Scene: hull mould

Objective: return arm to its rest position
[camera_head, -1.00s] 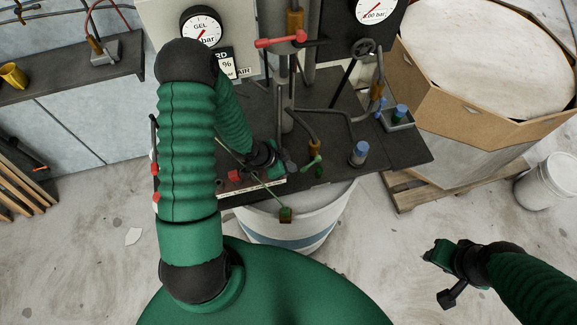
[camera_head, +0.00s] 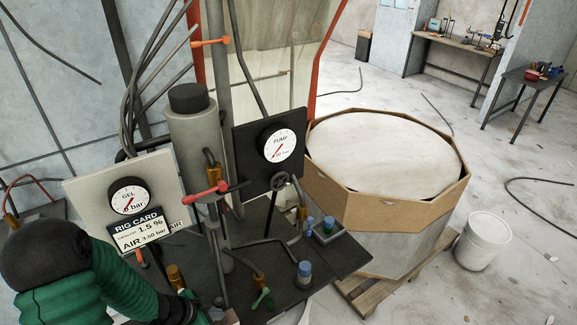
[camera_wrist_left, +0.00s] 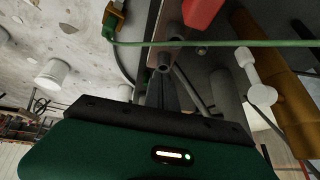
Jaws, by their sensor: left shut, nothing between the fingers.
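My left arm in its green sleeve comes in from the lower left of the head view. My left gripper (camera_head: 198,311) is low at the bottom edge, over the near part of the dark rig bench (camera_head: 285,300), and is partly cut off. It is shut and empty. In the left wrist view its green housing fills the bottom, and the dark fingers (camera_wrist_left: 165,92) point at the rig's pipes. A thin green line crosses in front of them. I cannot tell whether the fingers touch anything. My right gripper is not in view.
The rig carries a gel gauge (camera_head: 130,196), a pump gauge (camera_head: 280,142), a rig card (camera_head: 140,228), a red-handled valve (camera_head: 207,193) and blue-capped fittings (camera_head: 305,270). An octagonal carton (camera_head: 350,200) on a pallet and a white bucket (camera_head: 482,240) stand right. Floor beyond is mostly clear.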

